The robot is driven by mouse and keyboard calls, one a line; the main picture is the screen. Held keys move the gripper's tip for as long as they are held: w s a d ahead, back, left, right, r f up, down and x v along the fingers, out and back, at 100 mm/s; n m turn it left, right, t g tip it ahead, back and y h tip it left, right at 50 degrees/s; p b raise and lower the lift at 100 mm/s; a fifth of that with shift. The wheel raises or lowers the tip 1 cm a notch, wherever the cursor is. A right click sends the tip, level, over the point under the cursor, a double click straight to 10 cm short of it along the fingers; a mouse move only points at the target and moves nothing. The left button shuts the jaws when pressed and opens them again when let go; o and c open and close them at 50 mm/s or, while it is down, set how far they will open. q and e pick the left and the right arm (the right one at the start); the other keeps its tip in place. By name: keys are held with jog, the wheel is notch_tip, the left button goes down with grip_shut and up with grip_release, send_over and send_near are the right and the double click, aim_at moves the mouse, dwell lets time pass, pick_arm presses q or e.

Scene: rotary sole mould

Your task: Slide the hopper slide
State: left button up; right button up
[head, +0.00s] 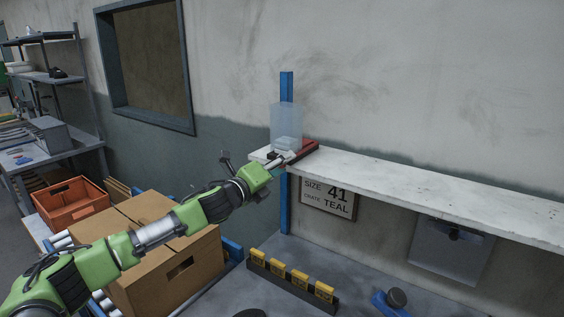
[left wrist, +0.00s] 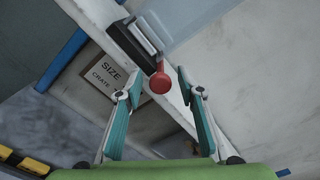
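The hopper is a clear bluish box (head: 286,118) standing at the left end of the white shelf (head: 430,190), with pale contents low inside. A red piece (head: 308,150) shows at its base on the right. In the left wrist view, a red round knob (left wrist: 160,83) sticks out at the end of a dark block (left wrist: 128,46) under the hopper. My left gripper (head: 279,161) is at the shelf's end, just in front of the hopper base. In the left wrist view, its teal-padded fingers (left wrist: 159,88) are apart, with the knob between their tips; contact is not visible.
A blue post (head: 286,210) stands behind the shelf end. Below are a black rack with yellow blocks (head: 290,280), a cardboard box (head: 165,270) and an orange crate (head: 70,205).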

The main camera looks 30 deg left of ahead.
pick_arm(q)
jog(key=shift+c, duration=0.4)
grip_shut()
jog(key=s, duration=0.2)
jog(key=s+b, duration=0.1)
jog(key=s, duration=0.1)
jog(key=shift+a, duration=0.25)
jog(key=shift+o, duration=0.4)
grip_release()
